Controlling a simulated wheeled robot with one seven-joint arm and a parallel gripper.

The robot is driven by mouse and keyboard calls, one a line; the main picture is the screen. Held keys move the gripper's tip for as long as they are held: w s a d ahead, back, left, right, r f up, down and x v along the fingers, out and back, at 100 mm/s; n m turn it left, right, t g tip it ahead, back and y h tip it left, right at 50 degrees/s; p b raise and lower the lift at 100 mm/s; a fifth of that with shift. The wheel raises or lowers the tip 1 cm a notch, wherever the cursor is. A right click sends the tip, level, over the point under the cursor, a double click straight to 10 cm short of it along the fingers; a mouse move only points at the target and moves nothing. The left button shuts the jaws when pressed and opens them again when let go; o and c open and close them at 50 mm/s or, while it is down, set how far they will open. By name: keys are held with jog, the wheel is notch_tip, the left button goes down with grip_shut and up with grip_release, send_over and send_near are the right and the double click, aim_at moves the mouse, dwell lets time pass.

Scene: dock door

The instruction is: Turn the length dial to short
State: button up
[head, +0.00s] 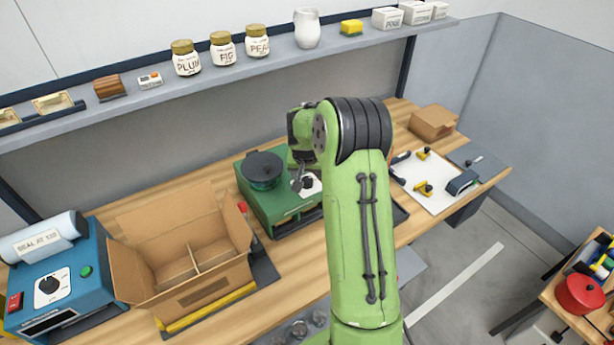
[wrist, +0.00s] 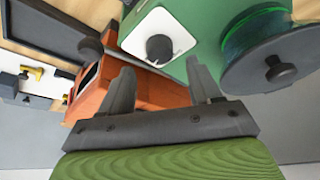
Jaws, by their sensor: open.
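A green machine (head: 280,203) with a dark round reel (head: 262,168) on top stands on the bench. Its white dial plate carries a black dial (head: 307,183), partly hidden by my gripper (head: 300,181) in the head view. In the wrist view the dial (wrist: 160,48) shows whole on its white plate, on the green housing (wrist: 181,20). My gripper (wrist: 160,64) is open, its two fingers apart with nothing gripped. The dial appears between and beyond the fingertips, apart from them. The dial's setting is too small to read.
An orange device (wrist: 150,92) sits beside the green machine, mostly hidden by my arm in the head view. A blue sealer (head: 75,270) with its own dial and an open carton (head: 180,245) stand left. A clipboard (head: 425,195) lies right. A shelf (head: 330,50) with jars runs behind.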

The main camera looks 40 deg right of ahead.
aim_at(307, 180)
jog(key=x, duration=0.4)
jog(key=shift+f, duration=0.15)
jog(key=shift+a, duration=0.1)
jog(key=c, duration=1)
jog(key=n+y+b, duration=0.1)
jog(key=n+b, duration=0.1)
jog(key=n, duration=0.1)
jog(key=shift+s+t, duration=0.1)
jog(key=shift+t, duration=0.3)
jog(key=n, duration=0.1)
jog(key=n+y+b, duration=0.1)
jog(key=n, duration=0.1)
jog(key=n+y, duration=0.1)
jog(key=n, duration=0.1)
jog(key=shift+d+b, duration=0.25)
jog(key=shift+b, duration=0.05)
jog(key=n, duration=0.2)
jog(key=n+y, duration=0.1)
jog(key=n, duration=0.1)
jog(key=shift+d+y, duration=0.1)
jog(key=shift+y, duration=0.2)
jog(key=shift+n+g+y+p, duration=0.4)
jog(key=shift+n+y+p, duration=0.15)
jog(key=shift+n, duration=1.55)
